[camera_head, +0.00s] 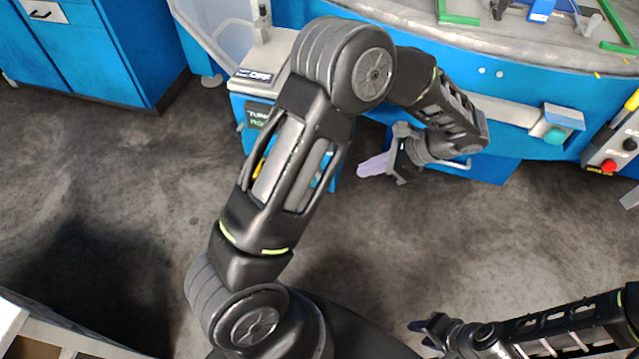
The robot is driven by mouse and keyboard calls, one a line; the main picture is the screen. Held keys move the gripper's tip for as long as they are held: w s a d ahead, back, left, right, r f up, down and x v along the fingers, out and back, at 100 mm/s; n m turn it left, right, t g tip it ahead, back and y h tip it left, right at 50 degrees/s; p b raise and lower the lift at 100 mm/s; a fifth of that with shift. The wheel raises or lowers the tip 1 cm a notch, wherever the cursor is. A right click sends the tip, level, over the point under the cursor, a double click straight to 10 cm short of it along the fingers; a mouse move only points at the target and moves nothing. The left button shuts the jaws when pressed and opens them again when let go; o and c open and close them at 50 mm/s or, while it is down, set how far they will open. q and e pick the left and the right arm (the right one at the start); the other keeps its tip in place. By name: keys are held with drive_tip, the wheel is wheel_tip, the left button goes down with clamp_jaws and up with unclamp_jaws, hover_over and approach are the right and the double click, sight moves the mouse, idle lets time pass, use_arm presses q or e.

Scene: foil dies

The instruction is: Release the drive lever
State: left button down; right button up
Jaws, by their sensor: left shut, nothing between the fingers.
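No part is clearly marked as the drive lever. A grey upright post (260,22) stands on a light box (262,72) whose label seems to read OFF, at the upper middle. I cannot tell whether this post is the lever. My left gripper (364,169) has pale purple fingers, shut and empty, pointing left in front of the blue machine base, below and right of that box. It is apart from the post. My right gripper (418,333) is low at the bottom, over the floor and far from the machine; its fingers are small and dark, so their opening is unclear.
The blue machine (520,150) with a round grey table (540,38) fills the upper right. A teal button (555,136) is on its front. A red button (609,165) sits at the right edge. Blue cabinets (95,60) stand upper left. The dark floor between is open.

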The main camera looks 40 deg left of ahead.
use_arm(q)
drive_tip(key=shift+w+a+f, duration=0.15)
drive_tip(key=shift+w+f, duration=0.05)
use_arm(e)
drive_tip(key=shift+w+f, duration=0.1)
drive_tip(key=shift+w, duration=0.2)
use_arm(q)
drive_tip(key=a+r+p+x, duration=0.1)
drive_tip(key=p+x, duration=0.1)
drive_tip(key=x, duration=1.1)
drive_tip(key=shift+s+a+r, duration=0.3)
drive_tip(key=shift+s+a, duration=0.05)
drive_tip(key=shift+a, duration=0.05)
use_arm(e)
wheel_tip(320, 180, up, 2)
